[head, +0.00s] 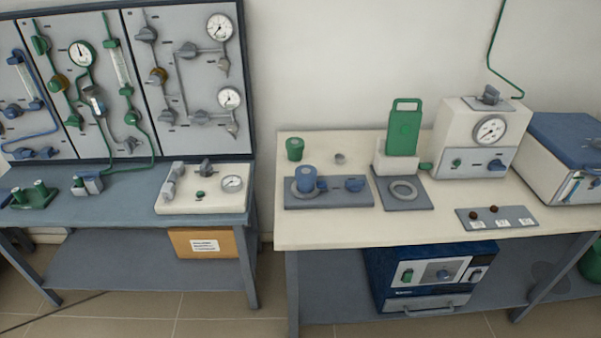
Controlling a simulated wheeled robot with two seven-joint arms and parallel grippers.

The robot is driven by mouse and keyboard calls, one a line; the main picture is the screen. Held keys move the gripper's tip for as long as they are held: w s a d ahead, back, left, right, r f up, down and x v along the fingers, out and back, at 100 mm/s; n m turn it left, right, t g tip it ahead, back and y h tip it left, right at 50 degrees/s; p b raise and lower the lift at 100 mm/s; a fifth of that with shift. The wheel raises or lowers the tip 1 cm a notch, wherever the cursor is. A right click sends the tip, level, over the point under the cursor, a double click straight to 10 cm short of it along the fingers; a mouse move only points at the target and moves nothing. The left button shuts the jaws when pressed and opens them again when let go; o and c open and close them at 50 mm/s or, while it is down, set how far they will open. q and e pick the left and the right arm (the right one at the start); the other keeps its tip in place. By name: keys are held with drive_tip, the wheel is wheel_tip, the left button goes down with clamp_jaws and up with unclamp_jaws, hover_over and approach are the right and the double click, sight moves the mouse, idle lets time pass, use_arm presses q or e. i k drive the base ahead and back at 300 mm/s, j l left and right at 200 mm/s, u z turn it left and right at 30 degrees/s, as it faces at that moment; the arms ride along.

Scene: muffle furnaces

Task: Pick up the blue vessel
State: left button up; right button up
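The blue vessel (306,178) is a small upright cylinder in the head view. It stands on the left part of a flat grey plate (350,193) on the cream-topped table, with a pale ring around its base. A blue knob (354,184) sits on the same plate, just right of the vessel. Neither of my grippers shows in this view.
A green cup (294,149) and a small grey cup (340,158) stand behind the plate. A green-handled unit (404,130), a gauge box (478,140) and a blue-topped box (565,155) stand to the right. The cream table (400,228) is clear along its front left.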

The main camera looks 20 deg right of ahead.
sight(302, 189)
drive_tip(key=i+j+z, duration=0.2)
drive_tip(key=j, duration=0.2)
drive_tip(key=i+j+z, duration=0.25)
drive_tip(key=j, duration=0.15)
drive_tip(key=i+j+z, duration=0.2)
drive_tip(key=j, duration=0.25)
drive_tip(key=j+z, duration=0.25)
drive_tip(key=j, duration=0.2)
drive_tip(key=i+j+z, duration=0.2)
drive_tip(key=j, duration=0.3)
drive_tip(key=k, duration=0.1)
